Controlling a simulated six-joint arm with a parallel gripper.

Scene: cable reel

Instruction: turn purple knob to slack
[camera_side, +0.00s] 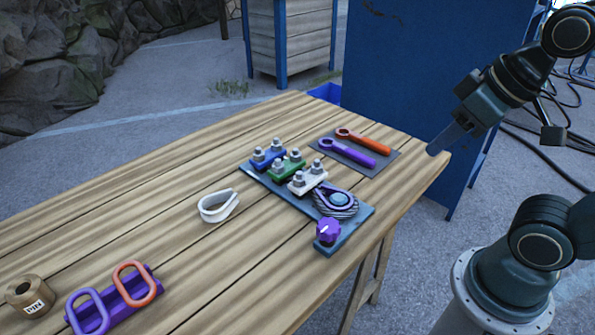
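The purple knob (328,231) stands at the near end of a blue-grey base plate (355,226) on the wooden table. It bears a small white mark on its top. Right behind it on the plate is a cable reel (337,203) with grey cable wound on it and a purple ring-shaped piece on top. My gripper (438,150) is at the upper right, near the table's right corner, well apart from the knob. Its fingers show edge-on, so I cannot tell whether they are open or shut.
Blue (267,159), green (288,167) and white (307,180) clamps with bolts line the plate. Purple (347,154) and orange (365,142) wrenches lie on a dark mat behind. A white loop (218,206), a purple rack (125,296) and a PIN roll (30,296) stand left.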

